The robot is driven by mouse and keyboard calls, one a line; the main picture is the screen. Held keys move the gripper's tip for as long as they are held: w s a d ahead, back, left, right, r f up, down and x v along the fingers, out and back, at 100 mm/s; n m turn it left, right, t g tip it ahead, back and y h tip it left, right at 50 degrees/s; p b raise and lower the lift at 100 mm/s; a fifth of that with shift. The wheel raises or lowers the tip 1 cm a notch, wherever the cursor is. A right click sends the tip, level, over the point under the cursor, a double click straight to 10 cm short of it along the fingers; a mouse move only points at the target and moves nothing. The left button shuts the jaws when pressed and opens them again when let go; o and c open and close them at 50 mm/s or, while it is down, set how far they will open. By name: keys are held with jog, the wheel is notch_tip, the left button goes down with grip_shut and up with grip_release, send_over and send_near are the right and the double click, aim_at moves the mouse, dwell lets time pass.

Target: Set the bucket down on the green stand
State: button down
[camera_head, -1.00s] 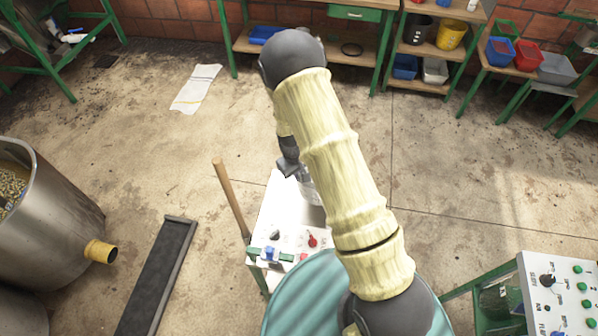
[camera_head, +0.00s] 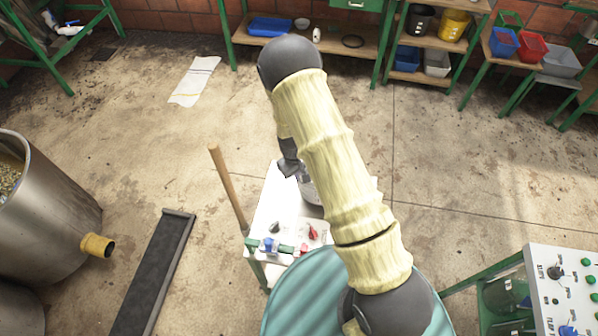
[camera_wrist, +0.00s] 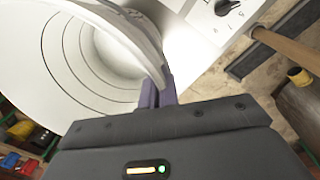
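A pale metal bucket (camera_wrist: 105,45) fills the upper left of the wrist view, with ring lines inside and a curved band along its near side. My gripper (camera_wrist: 154,93) has its dark fingers together on that band; I cannot tell whether it is rim or handle. In the head view the bucket (camera_head: 311,191) shows only as a grey sliver beside my arm, over a white-topped stand (camera_head: 268,212) with green framing and knobs at its front. My gripper (camera_head: 289,168) is mostly hidden by my arm there. Whether the bucket touches the white top cannot be seen.
A wooden handle (camera_head: 227,185) stands upright left of the stand. A black ramp-like strip (camera_head: 155,270) and a large steel drum (camera_head: 50,220) with a yellow spout lie farther left. A control panel (camera_head: 565,290) is at lower right. The floor behind the stand is mostly clear.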

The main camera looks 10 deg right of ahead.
jog(key=shift+f+b, duration=1.65)
jog(key=shift+f, duration=0.75)
jog(key=c, duration=1.6)
grip_release()
jog(key=r+b, duration=0.1)
jog(key=r, duration=0.4)
jog(key=a+r+b, duration=0.1)
jog(key=r, duration=0.5)
jog(key=r+b, duration=0.2)
jog(key=r, duration=0.4)
jog(key=shift+s+a+r, duration=0.15)
jog(key=shift+s+a, duration=0.2)
jog(key=shift+s, duration=0.05)
